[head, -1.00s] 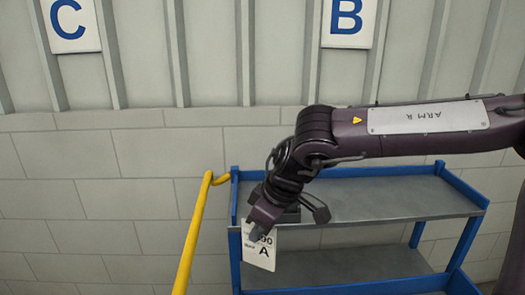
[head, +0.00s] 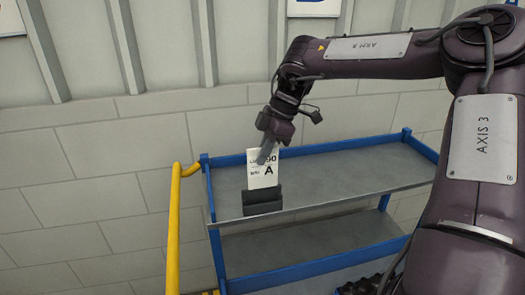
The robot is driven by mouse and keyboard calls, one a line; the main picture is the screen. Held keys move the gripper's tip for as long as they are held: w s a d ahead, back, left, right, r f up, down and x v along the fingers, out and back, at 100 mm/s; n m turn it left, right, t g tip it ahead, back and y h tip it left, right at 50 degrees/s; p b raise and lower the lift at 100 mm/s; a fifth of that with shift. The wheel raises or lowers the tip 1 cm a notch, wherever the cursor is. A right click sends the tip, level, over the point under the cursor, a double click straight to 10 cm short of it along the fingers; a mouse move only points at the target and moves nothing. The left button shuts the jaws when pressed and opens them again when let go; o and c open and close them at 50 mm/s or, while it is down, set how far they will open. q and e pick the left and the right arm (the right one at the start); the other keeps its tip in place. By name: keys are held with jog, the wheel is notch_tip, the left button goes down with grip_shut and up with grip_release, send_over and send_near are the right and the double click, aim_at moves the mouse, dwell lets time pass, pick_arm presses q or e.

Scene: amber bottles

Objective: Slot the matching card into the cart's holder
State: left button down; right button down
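The blue cart (head: 310,209) has grey shelves. My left gripper is out of view.
A yellow handle (head: 173,230) rises at the cart's left end. The top shelf (head: 350,175) is bare to the right of the holder. Dark objects (head: 367,284), hard to make out, show low at the right. A pale block wall (head: 80,200) stands behind.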

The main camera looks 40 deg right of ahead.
aim_at(259, 188)
notch_tip(259, 188, down, 6)
jog(key=b, duration=0.4)
jog(key=shift+w+f+b, duration=0.1)
jog(key=shift+b, duration=0.2)
jog(key=shift+f, duration=0.15)
jog(key=shift+f+b, duration=0.55)
jog(key=shift+f, duration=0.4)
jog(key=c, duration=1.5)
grip_release()
jog(key=shift+c, duration=0.2)
jog(key=shift+v, duration=3.95)
